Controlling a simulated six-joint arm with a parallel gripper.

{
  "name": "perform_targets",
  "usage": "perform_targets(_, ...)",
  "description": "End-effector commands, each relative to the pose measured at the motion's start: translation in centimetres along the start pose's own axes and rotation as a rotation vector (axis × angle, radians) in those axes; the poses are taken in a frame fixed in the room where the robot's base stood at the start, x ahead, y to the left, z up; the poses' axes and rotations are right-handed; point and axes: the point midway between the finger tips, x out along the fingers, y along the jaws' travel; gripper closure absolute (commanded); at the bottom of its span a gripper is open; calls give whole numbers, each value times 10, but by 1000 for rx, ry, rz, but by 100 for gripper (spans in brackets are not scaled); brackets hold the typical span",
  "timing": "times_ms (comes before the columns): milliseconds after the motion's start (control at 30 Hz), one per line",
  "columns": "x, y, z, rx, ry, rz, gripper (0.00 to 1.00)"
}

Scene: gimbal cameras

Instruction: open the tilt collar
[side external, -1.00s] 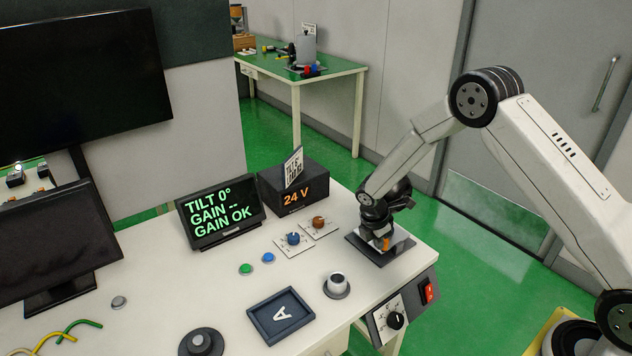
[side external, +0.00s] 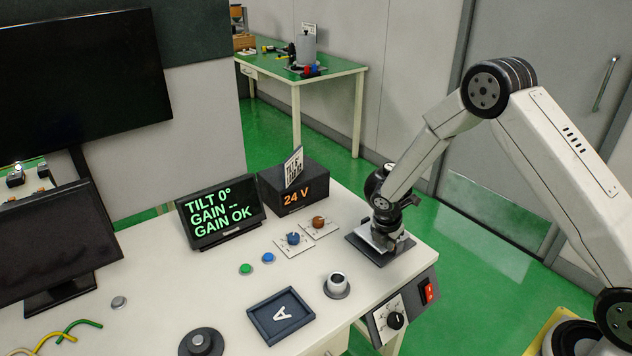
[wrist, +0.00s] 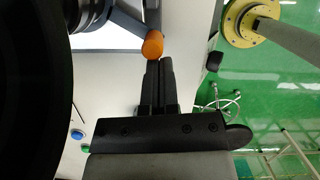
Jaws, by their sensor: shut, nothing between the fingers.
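An orange-tipped lever (wrist: 153,45) shows in the wrist view, next to dark metal parts of the device at the bench's right end. I cannot tell for sure which part is the tilt collar. My gripper (wrist: 159,63) has its two dark fingers together, empty, with the tips right by the orange tip; whether they touch it is unclear. In the side view my gripper (side external: 392,240) is low over the dark base plate (side external: 362,247) and hides most of the device. The display (side external: 220,212) reads TILT 0°, GAIN --, GAIN OK.
A 24 V box (side external: 296,190) with a card stands left of the arm. Blue (side external: 293,239) and orange (side external: 318,222) knobs, a metal cup (side external: 337,284) and a tray marked A (side external: 281,316) lie nearer. A dial panel (side external: 396,312) hangs on the bench edge.

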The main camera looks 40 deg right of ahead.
Motion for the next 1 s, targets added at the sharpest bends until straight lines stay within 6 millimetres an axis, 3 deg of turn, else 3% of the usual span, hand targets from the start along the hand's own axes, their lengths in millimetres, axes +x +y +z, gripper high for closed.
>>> perform_targets(167, 2, -11, 12, -117, 0, 29, 100)
perform_targets(500, 8, -24, 33, -122, 0, 31, 100)
perform_targets(1000, 7, -18, 29, -125, 0, 32, 100)
